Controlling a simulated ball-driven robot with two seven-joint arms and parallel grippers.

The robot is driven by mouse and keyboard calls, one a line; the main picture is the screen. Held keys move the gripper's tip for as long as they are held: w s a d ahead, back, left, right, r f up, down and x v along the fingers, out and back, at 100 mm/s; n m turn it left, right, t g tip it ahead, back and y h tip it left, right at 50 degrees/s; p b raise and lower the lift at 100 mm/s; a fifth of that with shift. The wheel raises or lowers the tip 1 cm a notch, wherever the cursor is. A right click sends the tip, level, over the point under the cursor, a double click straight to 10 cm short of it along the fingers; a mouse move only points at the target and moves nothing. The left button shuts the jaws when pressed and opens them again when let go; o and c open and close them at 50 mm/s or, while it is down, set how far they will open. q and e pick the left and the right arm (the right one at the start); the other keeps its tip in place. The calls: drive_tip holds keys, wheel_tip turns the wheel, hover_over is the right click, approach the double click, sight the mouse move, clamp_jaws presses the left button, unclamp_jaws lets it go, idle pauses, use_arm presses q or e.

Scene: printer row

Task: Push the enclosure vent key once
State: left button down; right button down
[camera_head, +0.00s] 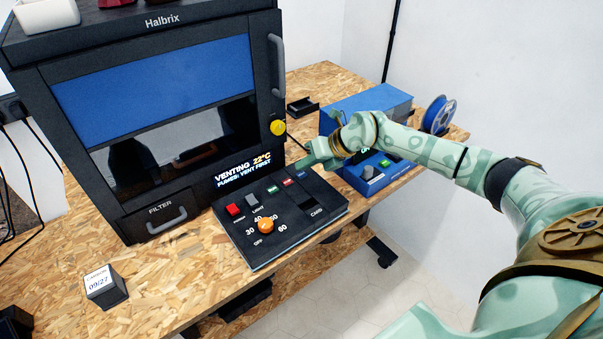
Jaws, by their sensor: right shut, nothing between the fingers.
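The control panel (234,236) lies in front of the black Halbrix enclosure (90,160). It carries a red key (235,210), a grey key (252,199) by the word LIGHT, and a row of small green (272,189), red (288,182) and blue (301,174) keys. Their small labels are too small to read, so I cannot tell which is the vent key. The display (243,170) reads VENTING 22°C, FUMES: VENT FIRST. My right gripper (300,165) is shut and empty, its tips just above the panel's back edge near the blue key; contact cannot be told. My left gripper is not in view.
An orange knob (265,226) and a card slot stand on the panel. A blue box device (365,103) and a blue spool (440,115) are at the right. A yellow button (278,127) is on the enclosure. A date block (105,287) sits front left, with clear tabletop beside it.

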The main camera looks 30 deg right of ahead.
sight(306, 175)
drive_tip(key=shift+r+p, duration=2.25)
drive_tip(key=shift+r, duration=0.35)
drive_tip(key=shift+f, duration=0.1)
